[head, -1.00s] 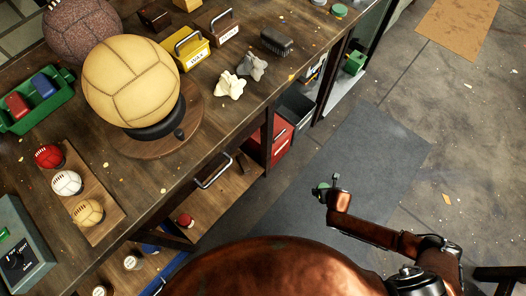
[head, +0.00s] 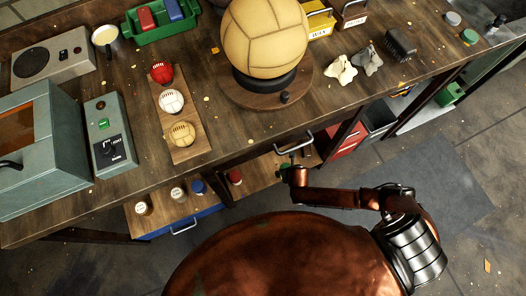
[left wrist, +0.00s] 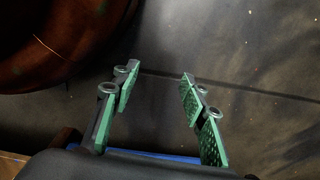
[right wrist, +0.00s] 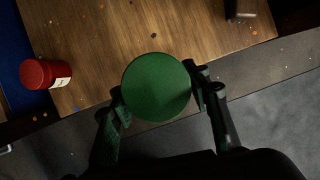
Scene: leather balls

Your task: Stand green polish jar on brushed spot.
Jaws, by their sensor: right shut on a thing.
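The green polish jar (right wrist: 156,87) shows its round green top between the fingers of my right gripper (right wrist: 160,104) in the right wrist view. The right gripper is shut on it; the jar's sides are mostly hidden. In the head view this gripper (head: 290,172) is at the front edge of the lower wooden shelf (head: 262,172), with a little green showing. My left gripper (left wrist: 155,98) is open and empty above the dark floor, and is out of the head view. I cannot make out a brushed spot with certainty.
The workbench (head: 330,110) above holds a large tan ball (head: 264,38) on a stand, a dark brush (head: 400,44) and small balls on a board. A drawer handle (head: 295,142) juts out nearby.

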